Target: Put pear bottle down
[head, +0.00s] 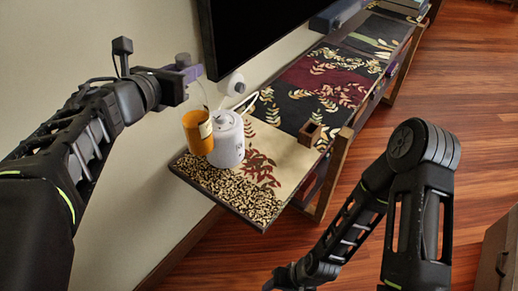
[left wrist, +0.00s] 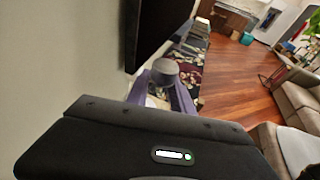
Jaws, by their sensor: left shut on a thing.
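In the left wrist view, a round grey top (left wrist: 164,70) shows between the purple fingers (left wrist: 163,92). My right gripper (head: 292,276) is low at the bottom of the head view, and its fingers are not clear.
A white kettle-like pot (head: 228,142) stands right beside the bottle. A white cylinder (head: 232,84) is behind it, near the black screen (head: 255,35). A small wooden box (head: 311,133) sits farther right. The patterned near corner of the table is bare.

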